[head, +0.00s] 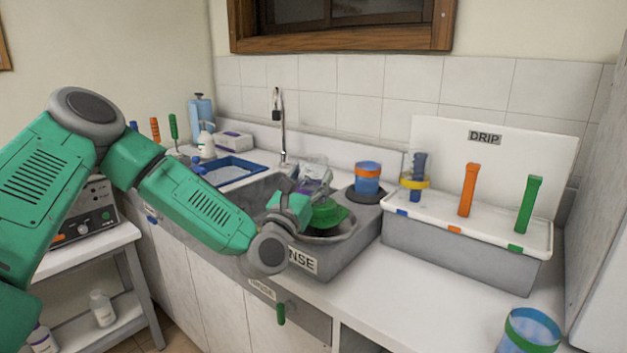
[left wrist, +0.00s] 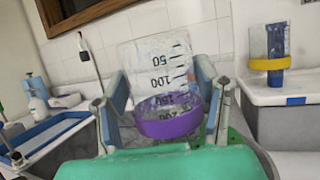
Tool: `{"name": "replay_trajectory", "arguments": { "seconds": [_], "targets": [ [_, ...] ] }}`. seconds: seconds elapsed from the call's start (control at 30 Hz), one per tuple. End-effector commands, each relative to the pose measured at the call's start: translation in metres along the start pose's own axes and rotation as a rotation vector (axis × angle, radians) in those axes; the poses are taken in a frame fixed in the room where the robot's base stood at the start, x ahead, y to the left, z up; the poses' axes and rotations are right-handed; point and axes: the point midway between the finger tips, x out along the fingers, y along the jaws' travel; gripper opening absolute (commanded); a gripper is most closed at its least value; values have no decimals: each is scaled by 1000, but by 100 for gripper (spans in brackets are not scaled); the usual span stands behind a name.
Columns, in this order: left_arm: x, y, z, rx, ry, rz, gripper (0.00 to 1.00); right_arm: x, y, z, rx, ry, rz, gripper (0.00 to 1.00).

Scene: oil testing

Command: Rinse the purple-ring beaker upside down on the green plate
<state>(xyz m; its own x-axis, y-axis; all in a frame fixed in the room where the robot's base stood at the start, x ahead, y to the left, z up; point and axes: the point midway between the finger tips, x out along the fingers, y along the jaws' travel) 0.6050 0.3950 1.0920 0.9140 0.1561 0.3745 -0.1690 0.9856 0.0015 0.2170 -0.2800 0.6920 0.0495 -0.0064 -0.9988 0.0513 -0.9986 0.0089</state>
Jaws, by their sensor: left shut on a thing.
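The purple-ring beaker (head: 315,172) is clear, with a purple band (left wrist: 168,122) near its lower end in the left wrist view. Its scale there reads 50 at the top and larger numbers below. My left gripper (head: 302,191) is shut on it, with a finger on each side of the glass in the left wrist view (left wrist: 165,100). The green plate (head: 328,214) sits in the rinse basin (head: 345,235), just below the beaker in the head view. My gripper hides the beaker's lower edge, so I cannot tell whether it touches the plate. My right gripper is not in view.
A faucet (head: 282,125) stands behind the basin. An orange-and-blue beaker (head: 368,176) stands to its right. The DRIP rack (head: 465,255) has a yellow-ring beaker (head: 414,183) on its blue peg. The counter between is clear.

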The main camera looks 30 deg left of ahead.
Motion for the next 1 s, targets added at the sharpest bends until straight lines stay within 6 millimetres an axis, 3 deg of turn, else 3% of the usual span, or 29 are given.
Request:
{"name": "replay_trajectory", "arguments": {
  "seconds": [0.53,1.0],
  "targets": [
    [18,0,44,-1,-3,0,18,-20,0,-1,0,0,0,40],
    [19,-1,46,0,-3,-1,17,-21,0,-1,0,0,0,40]
  ]
}}
